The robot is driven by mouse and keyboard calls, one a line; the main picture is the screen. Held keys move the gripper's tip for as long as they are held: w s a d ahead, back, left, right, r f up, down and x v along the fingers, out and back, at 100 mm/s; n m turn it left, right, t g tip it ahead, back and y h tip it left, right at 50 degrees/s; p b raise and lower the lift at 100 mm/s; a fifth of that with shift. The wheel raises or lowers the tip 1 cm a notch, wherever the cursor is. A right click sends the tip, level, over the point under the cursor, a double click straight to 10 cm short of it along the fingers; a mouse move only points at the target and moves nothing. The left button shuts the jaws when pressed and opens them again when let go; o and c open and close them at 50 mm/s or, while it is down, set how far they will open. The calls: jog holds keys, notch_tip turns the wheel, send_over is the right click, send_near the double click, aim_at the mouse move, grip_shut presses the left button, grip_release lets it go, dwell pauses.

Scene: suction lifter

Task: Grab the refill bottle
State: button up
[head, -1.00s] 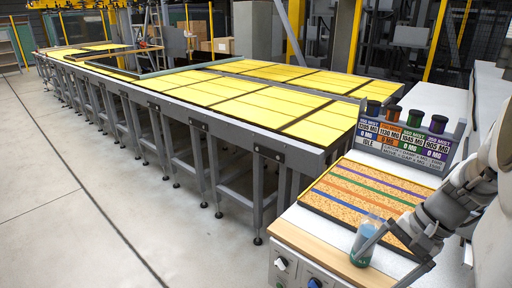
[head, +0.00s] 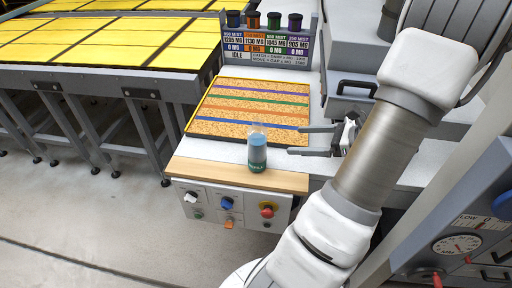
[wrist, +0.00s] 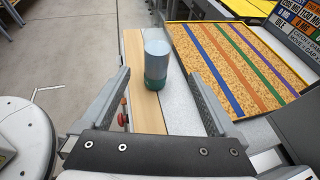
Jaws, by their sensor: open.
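The refill bottle (head: 257,150) is a clear, blue-tinted cylinder with a darker teal bottom. It stands upright at the front of the white worktop, by the wooden strip. In the wrist view the bottle (wrist: 156,65) stands beyond the fingertips, roughly in line with the gap between them. My gripper (head: 306,141) is open and empty, to the right of the bottle in the head view, with its fingers pointing left towards it. In the wrist view my gripper (wrist: 162,82) shows both fingers spread wide apart. I see no contact with the bottle.
A cork board with coloured stripes (head: 250,106) lies just behind the bottle. A rack of dark-capped canisters with labels (head: 266,46) stands at the back. A wooden strip (head: 236,175) and a panel of knobs (head: 228,204) form the front edge. Yellow-topped tables (head: 120,40) stand at left.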

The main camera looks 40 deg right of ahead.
aim_at(256, 144)
jog(key=shift+s+a+f+p+x, duration=0.1)
jog(key=shift+f+p+x, duration=0.1)
jog(key=shift+x, duration=2.2)
jog(key=shift+s+a+f+p+x, duration=0.1)
jog(key=shift+s+f+x, duration=0.1)
jog(key=shift+x, duration=2.2)
jog(key=shift+s+f+p+x, duration=0.1)
jog(key=shift+f+p+x, duration=0.05)
jog(key=shift+x, duration=2.25)
jog(key=shift+c, duration=0.2)
grip_shut()
